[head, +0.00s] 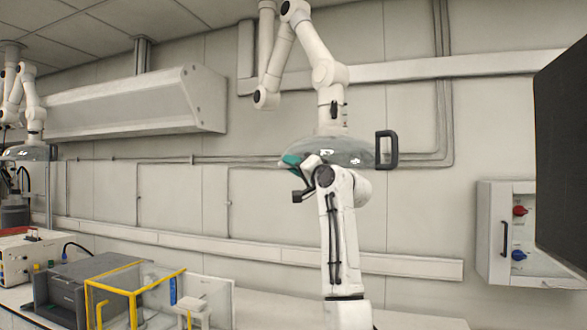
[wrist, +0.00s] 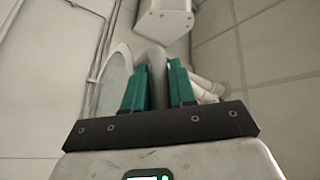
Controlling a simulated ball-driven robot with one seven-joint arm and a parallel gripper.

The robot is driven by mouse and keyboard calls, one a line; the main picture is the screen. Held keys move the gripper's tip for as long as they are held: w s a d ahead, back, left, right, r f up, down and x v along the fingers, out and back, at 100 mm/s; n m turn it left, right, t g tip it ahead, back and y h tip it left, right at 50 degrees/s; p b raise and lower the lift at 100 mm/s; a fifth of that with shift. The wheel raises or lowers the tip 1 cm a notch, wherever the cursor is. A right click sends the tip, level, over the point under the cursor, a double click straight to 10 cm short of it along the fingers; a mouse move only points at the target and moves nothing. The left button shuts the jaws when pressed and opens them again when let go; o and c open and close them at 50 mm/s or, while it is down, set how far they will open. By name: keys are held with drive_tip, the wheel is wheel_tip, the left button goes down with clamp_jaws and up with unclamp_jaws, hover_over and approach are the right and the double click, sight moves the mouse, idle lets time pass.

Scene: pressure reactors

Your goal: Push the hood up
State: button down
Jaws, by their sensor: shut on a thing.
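The hood (head: 350,151) is a clear grey dome at the lower end of a white jointed extraction arm (head: 326,70). It has a black handle (head: 386,150) on its right side. My gripper (head: 293,160) is at the hood's left side, just under the dome, with its teal fingers at the rim. In the wrist view the two teal fingers (wrist: 157,78) are shut on a grey part of the hood (wrist: 150,58) that shows between them. My wrist hides part of the hood's underside in the head view.
A yellow-framed clear enclosure (head: 136,292) stands on the bench at lower left. A dark screen (head: 562,160) is at the right edge. A wall box (head: 491,235) with red and blue knobs hangs at right. A second hood arm (head: 32,110) is at far left.

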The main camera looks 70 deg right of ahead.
drive_tip(key=c, duration=1)
unclamp_jaws()
drive_tip(key=shift+s+f, duration=0.2)
drive_tip(key=shift+s, duration=0.05)
drive_tip(key=b+v, duration=0.4)
drive_tip(key=v, duration=0.6)
drive_tip(key=shift+s+a+r+b, duration=0.1)
drive_tip(key=shift+a+b, duration=0.05)
drive_tip(key=shift+b, duration=0.15)
